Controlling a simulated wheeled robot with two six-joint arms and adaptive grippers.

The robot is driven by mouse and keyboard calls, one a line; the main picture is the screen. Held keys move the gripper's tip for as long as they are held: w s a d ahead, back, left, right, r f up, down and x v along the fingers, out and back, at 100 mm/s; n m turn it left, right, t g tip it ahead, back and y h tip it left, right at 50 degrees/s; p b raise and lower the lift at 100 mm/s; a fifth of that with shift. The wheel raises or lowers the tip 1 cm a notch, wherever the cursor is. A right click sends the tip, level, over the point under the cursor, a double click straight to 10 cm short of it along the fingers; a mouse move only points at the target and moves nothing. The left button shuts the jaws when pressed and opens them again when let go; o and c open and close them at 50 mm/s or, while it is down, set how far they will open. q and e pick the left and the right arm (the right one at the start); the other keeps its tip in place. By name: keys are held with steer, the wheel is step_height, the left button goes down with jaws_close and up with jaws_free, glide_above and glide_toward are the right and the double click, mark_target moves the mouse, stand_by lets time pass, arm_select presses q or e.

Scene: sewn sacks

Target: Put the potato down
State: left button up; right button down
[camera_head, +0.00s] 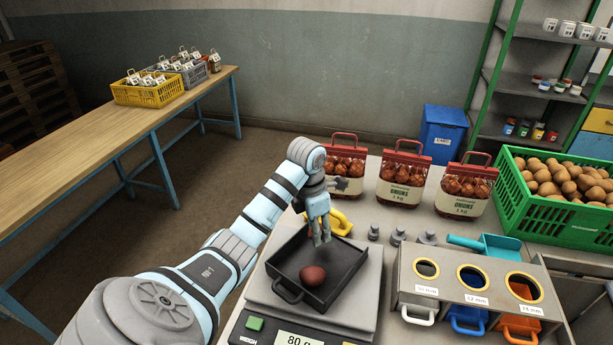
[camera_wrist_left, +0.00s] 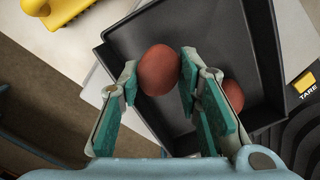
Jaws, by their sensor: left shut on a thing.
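My left gripper (camera_head: 321,240) is over the black tray (camera_head: 345,262) on the scale (camera_head: 340,312). In the left wrist view its green-padded fingers (camera_wrist_left: 158,98) are shut on a reddish-brown potato (camera_wrist_left: 158,70), with the tray floor behind it. The held potato is hidden by the fingers in the head view, and I cannot tell whether it touches the tray. A second reddish potato (camera_head: 313,275) lies in the tray near its front side. In the left wrist view this second potato (camera_wrist_left: 233,95) is partly covered by a finger. My right gripper is not in view.
Red-topped onion sacks (camera_head: 402,182) stand behind the scale. A yellow-handled tool (camera_head: 335,222) lies just behind the tray. A sizing box (camera_head: 470,290) with round holes, a blue scoop (camera_head: 487,245) and a green crate of potatoes (camera_head: 555,215) fill the right side.

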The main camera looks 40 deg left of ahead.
arm_select(q)
step_height(320, 180, down, 4)
steer(key=b, duration=0.3)
steer(key=shift+f, duration=0.25)
steer(key=shift+a, duration=0.15)
steer(key=shift+s+r, duration=0.1)
steer(key=shift+r, duration=0.1)
steer(key=shift+f, duration=0.1)
steer(key=o, duration=0.8)
